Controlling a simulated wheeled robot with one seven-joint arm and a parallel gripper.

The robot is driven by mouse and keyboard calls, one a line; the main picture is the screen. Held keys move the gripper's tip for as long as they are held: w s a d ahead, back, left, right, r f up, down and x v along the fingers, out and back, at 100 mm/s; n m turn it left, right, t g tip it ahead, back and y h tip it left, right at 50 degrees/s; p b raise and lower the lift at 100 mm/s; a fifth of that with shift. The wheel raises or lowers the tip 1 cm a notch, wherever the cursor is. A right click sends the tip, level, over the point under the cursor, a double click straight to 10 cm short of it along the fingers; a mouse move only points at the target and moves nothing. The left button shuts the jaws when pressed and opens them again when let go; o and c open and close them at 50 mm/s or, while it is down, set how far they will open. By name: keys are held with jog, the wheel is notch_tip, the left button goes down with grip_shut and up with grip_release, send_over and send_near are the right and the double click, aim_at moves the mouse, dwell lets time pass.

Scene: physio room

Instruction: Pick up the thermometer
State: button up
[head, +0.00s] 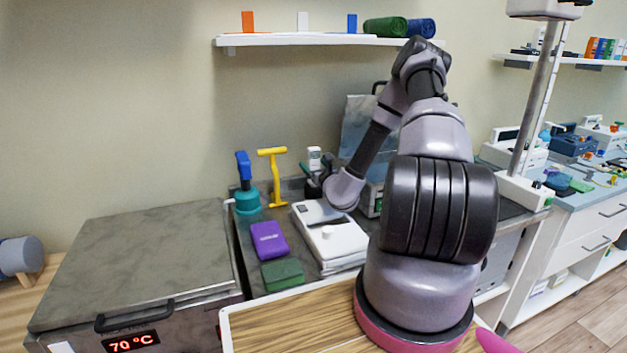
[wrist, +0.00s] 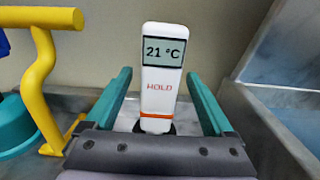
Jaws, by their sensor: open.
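The thermometer (wrist: 162,75) is white with a grey display reading 21 °C, red HOLD lettering and an orange band. It stands upright in the wrist view, its lower end in a dark base. In the head view the thermometer (head: 314,158) stands at the back of the grey counter. My gripper (wrist: 160,100) is open, with a teal finger on each side of the thermometer and a gap on both sides. In the head view my gripper (head: 314,186) is small and partly hidden by my wrist.
A yellow T-shaped stand (wrist: 42,75) and a teal round base (wrist: 15,128) are close on the left. A grey metal box (wrist: 265,115) is close on the right. A white device (head: 335,240), purple block (head: 269,240) and green block (head: 282,273) lie in front.

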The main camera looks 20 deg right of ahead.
jog(key=shift+w, duration=0.3)
grip_shut()
jog(key=shift+r, duration=0.1)
